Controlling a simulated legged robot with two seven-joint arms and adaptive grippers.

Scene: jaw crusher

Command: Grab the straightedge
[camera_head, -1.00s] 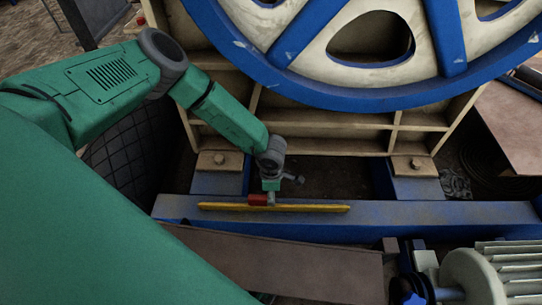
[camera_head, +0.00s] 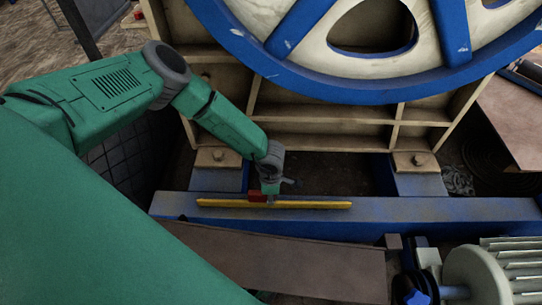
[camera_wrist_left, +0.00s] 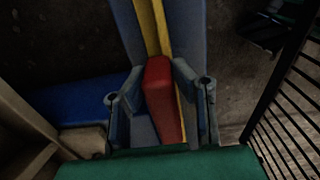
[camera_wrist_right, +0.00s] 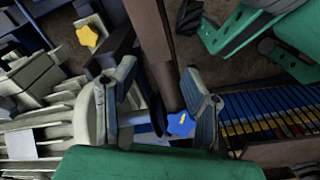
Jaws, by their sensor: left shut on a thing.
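The straightedge is a long thin yellow bar (camera_head: 318,205) with a red grip block (camera_head: 257,197). It lies along the blue beam in the head view; I cannot tell if it touches the beam. My left gripper (camera_head: 268,196) is over it, pointing down. In the left wrist view, the red block (camera_wrist_left: 162,95) is between the fingers of my left gripper (camera_wrist_left: 158,78), which is shut on it. The yellow bar (camera_wrist_left: 150,28) runs away beyond the fingers. My right gripper (camera_wrist_right: 158,95) shows only in its own wrist view, fingers apart with nothing held.
The blue beam (camera_head: 440,217) crosses the view below a large blue and cream flywheel (camera_head: 352,90) and a cream ribbed frame (camera_head: 320,142). A brown beam (camera_head: 290,262) lies nearer. A finned motor (camera_head: 480,275) is at lower right. A blue star knob (camera_wrist_right: 181,124) shows near my right gripper.

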